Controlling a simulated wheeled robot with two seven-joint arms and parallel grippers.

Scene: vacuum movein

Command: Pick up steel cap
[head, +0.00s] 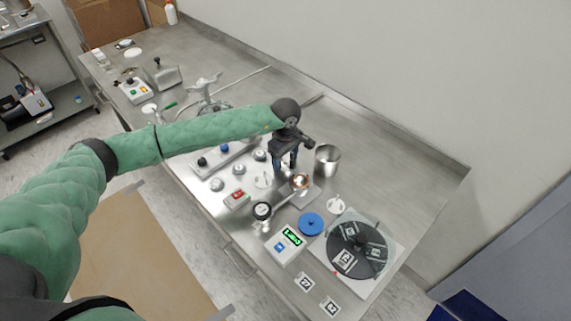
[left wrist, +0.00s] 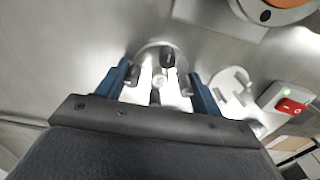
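A round steel piece, which I take to be the steel cap (left wrist: 148,50), shows in the left wrist view with upright grey stubs. It is straight ahead of my left gripper (left wrist: 158,82), between the lines of its two blue fingers. The fingers are spread apart; I see no contact with the piece. In the head view my left gripper (head: 285,164) points down over the bench, and its hand and fingers hide what is directly below. My right gripper is in neither view.
A steel cylinder (head: 327,161) stands right of the gripper. A copper-topped fixture (head: 301,182), a white part (head: 262,180), a red-switch box (head: 237,198) and a gauge (head: 262,211) crowd its near side. A blue disc (head: 311,223) lies nearer. The bench behind the cylinder is clear.

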